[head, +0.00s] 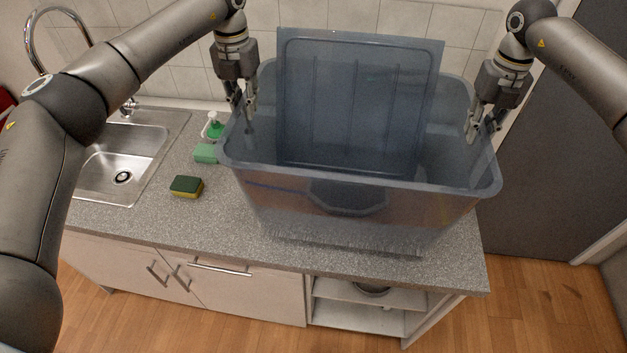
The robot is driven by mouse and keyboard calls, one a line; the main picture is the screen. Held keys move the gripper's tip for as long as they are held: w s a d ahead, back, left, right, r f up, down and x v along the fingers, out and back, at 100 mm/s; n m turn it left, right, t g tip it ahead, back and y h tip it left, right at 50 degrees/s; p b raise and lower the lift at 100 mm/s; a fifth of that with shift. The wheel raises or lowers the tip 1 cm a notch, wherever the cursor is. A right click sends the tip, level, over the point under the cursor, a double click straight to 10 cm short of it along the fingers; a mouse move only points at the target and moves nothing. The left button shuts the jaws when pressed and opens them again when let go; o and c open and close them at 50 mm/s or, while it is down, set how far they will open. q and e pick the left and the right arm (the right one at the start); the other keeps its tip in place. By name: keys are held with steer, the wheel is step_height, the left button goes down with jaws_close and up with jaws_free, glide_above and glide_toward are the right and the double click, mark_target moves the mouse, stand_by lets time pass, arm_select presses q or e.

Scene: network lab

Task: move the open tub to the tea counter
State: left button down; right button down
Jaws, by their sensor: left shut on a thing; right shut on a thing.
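The open tub (310,190) is a large, see-through grey-blue box at the right part of the grey speckled counter (215,235). A flat panel like a lid (355,105) stands upright in it and rises above the rim. My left gripper (245,112) is shut on the tub's left rim. My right gripper (482,130) is shut on the tub's right rim. The tub looks about level. I cannot tell whether its bottom touches the counter.
A steel sink (130,150) with a tap (60,15) is at the left. A tiled wall (180,60) stands behind. Open wooden floor (540,290) is at the right.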

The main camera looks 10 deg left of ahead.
mark_target(246, 120)
arm_select(q)
steer(key=shift+a+f, duration=0.1)
steer(key=shift+a, duration=0.15)
arm_select(e)
steer(key=shift+d+f, duration=0.1)
